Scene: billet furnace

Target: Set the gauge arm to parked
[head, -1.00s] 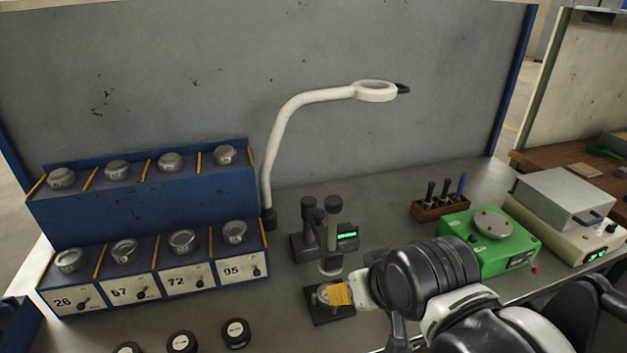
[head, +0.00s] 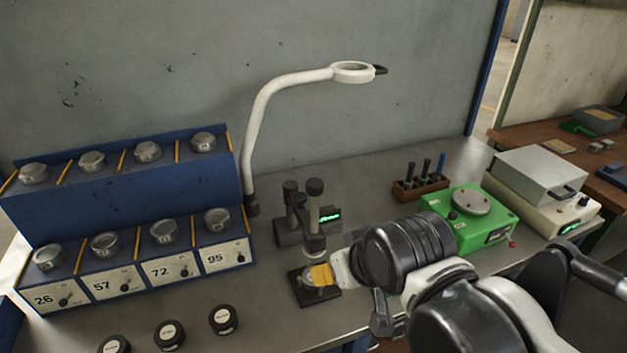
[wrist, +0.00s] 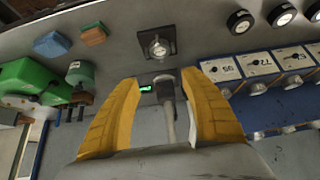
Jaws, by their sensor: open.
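The gauge stand (head: 292,232) is dark, with upright posts and a small green-lit display (head: 329,217). Its arm reaches out over a square dark plate (head: 322,298) with a round metal disc on it. My gripper (head: 320,274) shows as a yellow fingertip over that plate, in front of the gauge, and hides part of the disc. In the wrist view, my gripper (wrist: 168,105) has its two yellow fingers spread wide. The grey gauge post and head (wrist: 167,98) appear between them, with no visible contact. The square plate (wrist: 156,43) lies beyond the fingertips. The arm's exact setting is hard to tell.
A blue rack (head: 130,205) with numbered compartments and lidded tins stands left. A white magnifier lamp (head: 262,110) rises behind. A green instrument (head: 470,220), a pen block (head: 420,187) and a grey-lidded box (head: 540,175) stand right. Several dark round pots (head: 223,320) line the front.

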